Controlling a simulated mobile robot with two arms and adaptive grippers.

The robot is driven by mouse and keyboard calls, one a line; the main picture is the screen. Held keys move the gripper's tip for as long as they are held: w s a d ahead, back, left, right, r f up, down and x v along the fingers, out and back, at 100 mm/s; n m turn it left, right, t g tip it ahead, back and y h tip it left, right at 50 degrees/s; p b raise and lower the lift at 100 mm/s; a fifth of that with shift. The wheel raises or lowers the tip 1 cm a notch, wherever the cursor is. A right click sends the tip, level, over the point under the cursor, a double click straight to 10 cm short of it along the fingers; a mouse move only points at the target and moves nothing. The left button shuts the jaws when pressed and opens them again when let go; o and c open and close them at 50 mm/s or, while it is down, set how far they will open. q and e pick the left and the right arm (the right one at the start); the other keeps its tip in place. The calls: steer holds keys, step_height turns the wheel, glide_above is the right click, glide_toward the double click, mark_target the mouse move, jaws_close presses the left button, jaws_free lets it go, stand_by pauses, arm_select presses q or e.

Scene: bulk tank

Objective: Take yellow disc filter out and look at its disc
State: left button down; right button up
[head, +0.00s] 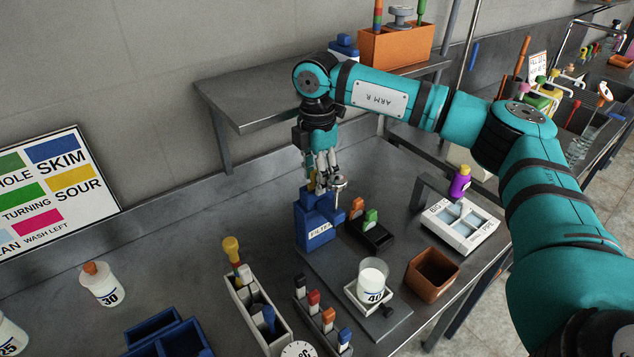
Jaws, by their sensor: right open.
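A blue block labelled FILTER (318,233) stands on the steel counter near the middle of the head view. A small yellow part (312,180) shows at its top, mostly hidden behind my gripper; it looks like the yellow disc filter's handle, and no disc shows. My right gripper (323,187) points down right over the block, its fingers open around or just in front of the yellow part; I cannot tell whether they touch it. A silver round-topped piece (340,183) stands close to the fingers on the right. My left gripper is out of view.
A black holder with orange and green handles (370,235) is right of the block. A cup marked 40 (373,277), a brown bin (432,272) and a white rack (255,310) stand in front. A steel shelf (265,92) overhangs behind.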

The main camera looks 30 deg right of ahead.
jaws_close()
steer(key=shift+r, duration=0.1)
stand_by(0.4)
step_height(320, 180, up, 10)
steer(key=b, duration=0.2)
steer(key=shift+b, duration=0.3)
step_height(320, 180, up, 15)
steer(key=p, duration=0.7)
stand_by(0.5)
